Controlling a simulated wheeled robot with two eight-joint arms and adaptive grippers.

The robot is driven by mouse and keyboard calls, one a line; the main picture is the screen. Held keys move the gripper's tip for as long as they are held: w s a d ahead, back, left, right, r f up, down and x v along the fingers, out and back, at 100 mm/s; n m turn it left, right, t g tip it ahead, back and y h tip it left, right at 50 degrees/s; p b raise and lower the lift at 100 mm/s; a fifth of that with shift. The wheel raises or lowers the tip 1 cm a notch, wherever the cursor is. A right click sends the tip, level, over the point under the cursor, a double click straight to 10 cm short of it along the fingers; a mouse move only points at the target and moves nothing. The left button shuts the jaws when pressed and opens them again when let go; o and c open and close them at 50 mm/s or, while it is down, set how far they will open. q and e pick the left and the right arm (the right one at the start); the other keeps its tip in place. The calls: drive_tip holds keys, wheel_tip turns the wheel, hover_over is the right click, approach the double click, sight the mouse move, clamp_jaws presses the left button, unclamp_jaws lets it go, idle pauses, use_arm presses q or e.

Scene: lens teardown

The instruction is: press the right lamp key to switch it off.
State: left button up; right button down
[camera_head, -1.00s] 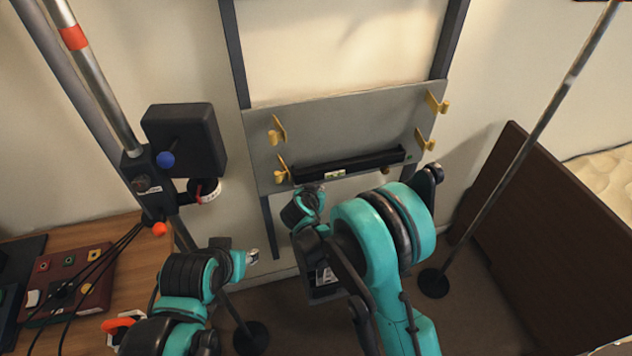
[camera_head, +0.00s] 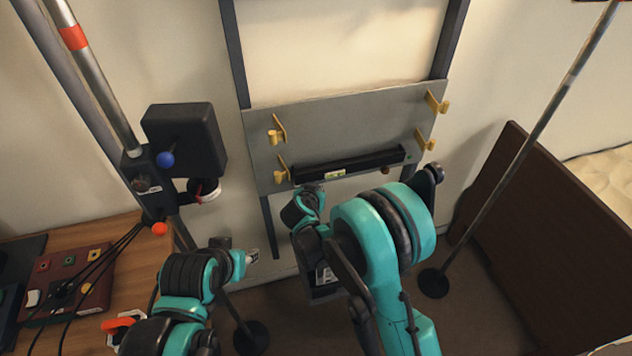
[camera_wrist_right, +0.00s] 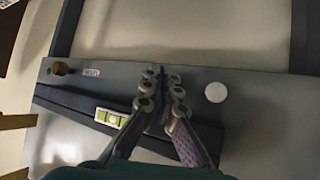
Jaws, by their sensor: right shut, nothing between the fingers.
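I cannot single out the right lamp key for sure in either view. A red-brown box (camera_head: 70,285) with small coloured keys sits on the wooden table at the left. In the right wrist view my right gripper (camera_wrist_right: 163,76) is shut and empty, its fingertips at the grey board (camera_wrist_right: 255,90). A pale round disc (camera_wrist_right: 216,92) is just right of the fingertips, and a brown knob (camera_wrist_right: 60,68) beside a small label is to their left. In the head view my right arm hides its fingertips.
The board carries yellow hooks (camera_head: 437,102) and a black bar (camera_head: 375,162) with a spirit level (camera_head: 334,175). A black box (camera_head: 185,138) on a pole stands at the left. A thin pole (camera_head: 500,185) and a dark brown panel (camera_head: 565,240) stand at the right.

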drive_tip(key=shift+w, duration=0.2)
drive_tip(key=shift+w+a, duration=0.15)
drive_tip(key=shift+w, duration=0.1)
drive_tip(key=shift+w+a, duration=0.15)
drive_tip(key=shift+w, duration=0.25)
idle(0.9)
drive_tip(key=shift+s, duration=0.1)
drive_tip(key=shift+s+d+b, duration=0.3)
drive_tip(key=shift+s+b, duration=0.1)
drive_tip(key=shift+s, duration=0.35)
drive_tip(key=s+d, duration=0.2)
drive_tip(key=s, duration=0.3)
drive_tip(key=shift+s+b, duration=0.3)
drive_tip(key=shift+s, duration=0.05)
